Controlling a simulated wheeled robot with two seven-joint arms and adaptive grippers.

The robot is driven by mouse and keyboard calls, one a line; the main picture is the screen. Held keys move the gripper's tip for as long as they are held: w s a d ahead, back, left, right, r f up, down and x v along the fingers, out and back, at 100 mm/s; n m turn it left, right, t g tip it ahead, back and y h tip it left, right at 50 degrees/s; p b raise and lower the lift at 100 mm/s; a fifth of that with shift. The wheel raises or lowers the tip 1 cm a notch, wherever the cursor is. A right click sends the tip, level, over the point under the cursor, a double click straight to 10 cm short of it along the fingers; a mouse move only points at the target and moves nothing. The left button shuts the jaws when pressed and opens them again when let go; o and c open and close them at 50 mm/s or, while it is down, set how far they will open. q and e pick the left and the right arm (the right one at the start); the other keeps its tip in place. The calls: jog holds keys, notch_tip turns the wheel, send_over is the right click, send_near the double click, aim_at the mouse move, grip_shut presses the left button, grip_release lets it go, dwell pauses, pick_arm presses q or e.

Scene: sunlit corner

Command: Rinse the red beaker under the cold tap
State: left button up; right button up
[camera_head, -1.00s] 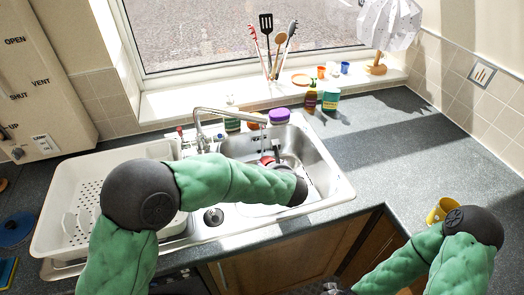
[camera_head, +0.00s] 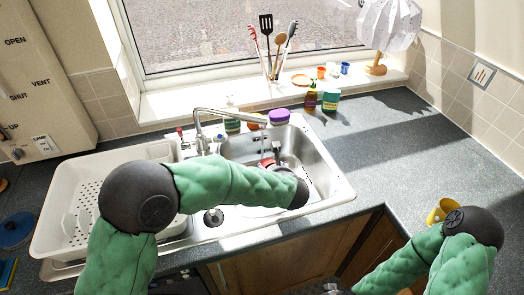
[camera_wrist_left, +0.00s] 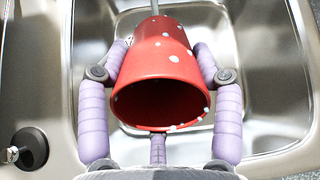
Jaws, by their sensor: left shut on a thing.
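The red beaker (camera_head: 267,162) is inside the steel sink bowl, below the tap's spout. In the left wrist view the red beaker (camera_wrist_left: 165,62) has white spots or drops and its open mouth faces toward the camera. My left gripper (camera_head: 276,166) is shut on it, with purple fingers on both sides. The tap (camera_head: 205,118) arches over the sink, and a thin stream of water comes down from its spout at the beaker. Whether water enters the beaker is not clear. My right gripper (camera_head: 332,289) is barely visible at the bottom edge, its jaws unclear.
A white dish rack (camera_head: 60,215) stands left of the sink (camera_head: 325,165). A purple-topped item (camera_head: 279,116) and several bottles stand behind the sink. A yellow mug (camera_head: 440,209) is near my right arm. The worktop (camera_head: 400,130) right of the sink is mostly clear.

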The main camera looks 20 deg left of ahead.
pick_arm(q)
jog(key=shift+r, duration=0.1)
jog(key=shift+s+d+r+p, duration=0.35)
jog(key=shift+s+r+p, duration=0.25)
jog(key=shift+r, duration=0.2)
jog(key=shift+s+d+r+p, duration=0.45)
jog(key=shift+r+p, duration=0.2)
jog(key=shift+r, duration=0.2)
jog(key=shift+s+d+r+p, duration=0.3)
jog(key=shift+s+r+p, duration=0.3)
jog(key=shift+r, duration=0.2)
jog(key=a+f+m+t+h, duration=0.1)
jog(key=a+m+h, duration=0.1)
jog(key=a, duration=0.4)
jog(key=shift+w+f+m, duration=0.25)
jog(key=shift+m, duration=0.05)
jog(key=shift+a, duration=0.1)
